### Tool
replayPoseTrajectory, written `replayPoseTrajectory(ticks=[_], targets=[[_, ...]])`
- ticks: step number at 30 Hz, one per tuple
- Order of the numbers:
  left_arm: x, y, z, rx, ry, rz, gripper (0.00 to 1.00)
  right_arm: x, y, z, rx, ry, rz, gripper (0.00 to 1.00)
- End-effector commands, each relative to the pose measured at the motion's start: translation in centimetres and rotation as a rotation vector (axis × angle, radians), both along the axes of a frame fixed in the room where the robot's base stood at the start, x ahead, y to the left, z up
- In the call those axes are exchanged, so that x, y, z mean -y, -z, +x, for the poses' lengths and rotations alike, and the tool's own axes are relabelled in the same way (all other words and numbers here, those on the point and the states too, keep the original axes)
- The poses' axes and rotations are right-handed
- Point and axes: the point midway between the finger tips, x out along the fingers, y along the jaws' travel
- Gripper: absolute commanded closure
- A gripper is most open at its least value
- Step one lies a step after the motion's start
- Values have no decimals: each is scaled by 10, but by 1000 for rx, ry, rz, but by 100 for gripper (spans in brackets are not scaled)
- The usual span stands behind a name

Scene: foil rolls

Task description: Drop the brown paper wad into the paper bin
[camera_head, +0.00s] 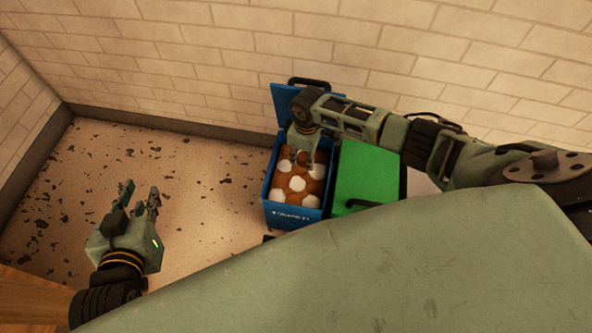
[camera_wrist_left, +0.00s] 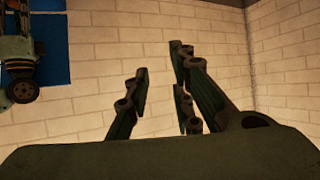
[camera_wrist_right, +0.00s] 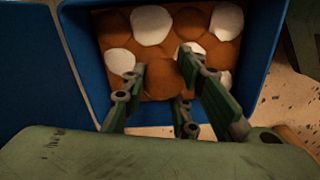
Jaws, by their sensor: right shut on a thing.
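My right gripper (camera_head: 302,157) points down into the open blue bin (camera_head: 292,216). In the right wrist view its fingers (camera_wrist_right: 163,68) are shut on a brown paper wad (camera_wrist_right: 163,83), which is hard to tell apart from the brown wads behind it. Several brown and white wads (camera_head: 297,183) fill the blue bin, and the white ones (camera_wrist_right: 151,24) also show in the right wrist view. My left gripper (camera_head: 138,195) is open and empty, well left of the bin. Its spread fingers (camera_wrist_left: 160,62) face the wall in the left wrist view.
The blue bin's lid (camera_head: 284,98) stands raised at the back. A green bin with a closed lid (camera_head: 362,180) stands right beside it. A brick wall (camera_head: 200,60) is close behind. The floor (camera_head: 190,200) left of the bins is clear but for dark flakes.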

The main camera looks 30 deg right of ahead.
Motion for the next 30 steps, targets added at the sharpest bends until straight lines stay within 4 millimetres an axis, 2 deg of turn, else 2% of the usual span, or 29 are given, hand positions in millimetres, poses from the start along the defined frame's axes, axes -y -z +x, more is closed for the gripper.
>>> replayPoseTrajectory(ticks=[9, 18, 29, 30], targets=[[12, -40, 23, 222, 15, -53, 78, 0, 10, 0, 0, 0, 0, 87], [19, -71, 33, 373, 25, -90, 78, 0, 15, 0, 0, 0, 0, 87], [21, -80, 34, 408, 27, -105, 78, 0, 15, 0, 0, 0, 0, 87], [16, -79, 34, 407, 25, -118, 78, 0, 15, 0, 0, 0, 0, 87]])
